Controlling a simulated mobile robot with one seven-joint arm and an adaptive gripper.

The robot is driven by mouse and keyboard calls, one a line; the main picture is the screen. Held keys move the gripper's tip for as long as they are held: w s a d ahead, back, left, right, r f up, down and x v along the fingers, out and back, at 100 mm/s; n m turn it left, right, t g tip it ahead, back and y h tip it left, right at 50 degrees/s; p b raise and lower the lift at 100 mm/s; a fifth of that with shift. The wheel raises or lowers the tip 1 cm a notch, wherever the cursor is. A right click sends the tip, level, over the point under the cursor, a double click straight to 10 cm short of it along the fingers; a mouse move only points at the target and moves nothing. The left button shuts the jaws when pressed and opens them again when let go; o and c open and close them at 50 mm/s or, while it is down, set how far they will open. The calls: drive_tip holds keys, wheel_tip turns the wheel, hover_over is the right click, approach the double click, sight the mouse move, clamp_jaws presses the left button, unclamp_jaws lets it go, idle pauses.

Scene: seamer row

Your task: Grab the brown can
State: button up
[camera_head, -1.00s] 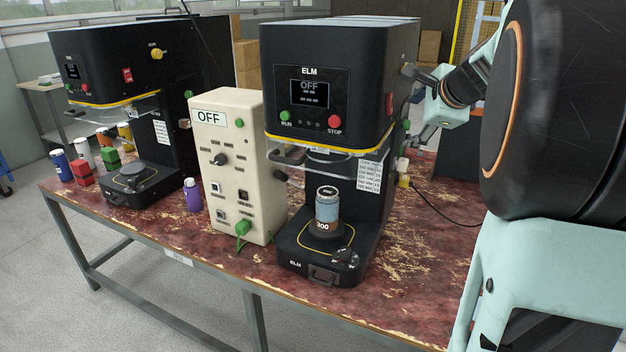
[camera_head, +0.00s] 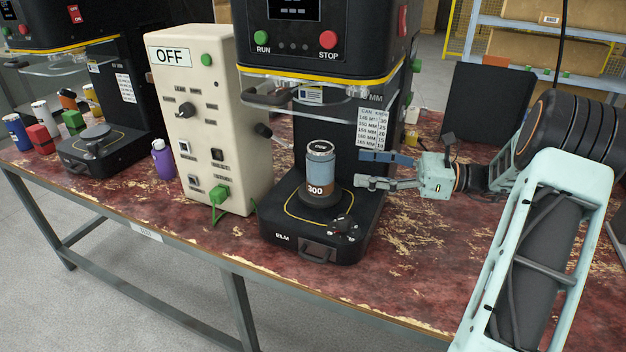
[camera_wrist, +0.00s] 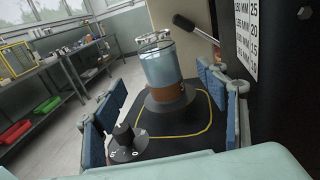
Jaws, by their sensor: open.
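A can (camera_head: 320,172) with a brown lower band and a blue-grey upper part stands upright on the round pedestal of the middle seamer (camera_head: 284,228). In the wrist view the can (camera_wrist: 168,70) stands ahead, between the sightlines of the two fingers. My gripper (camera_head: 360,169) is open and empty, to the right of the can at about its height. A gap shows between fingertips and can in the head view. The fingers (camera_wrist: 160,85) show blue pads on both sides in the wrist view.
The seamer's upper head and clear guard (camera_head: 320,85) hang above the can. A knob (camera_head: 343,225) stands on the base front. A cream control box (camera_head: 215,125) reading OFF is left. Further left are a purple bottle (camera_head: 162,160), a second seamer, and several cans and blocks.

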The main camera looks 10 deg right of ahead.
sight(320, 159)
drive_tip(key=b+x, duration=0.1)
drive_tip(key=x, duration=0.6)
drive_tip(key=b+x, duration=0.1)
drive_tip(key=x, duration=0.2)
drive_tip(key=shift+a+r+b, duration=0.3)
drive_tip(key=shift+a, duration=0.05)
drive_tip(key=shift+r, duration=0.1)
drive_tip(key=c, duration=1.5)
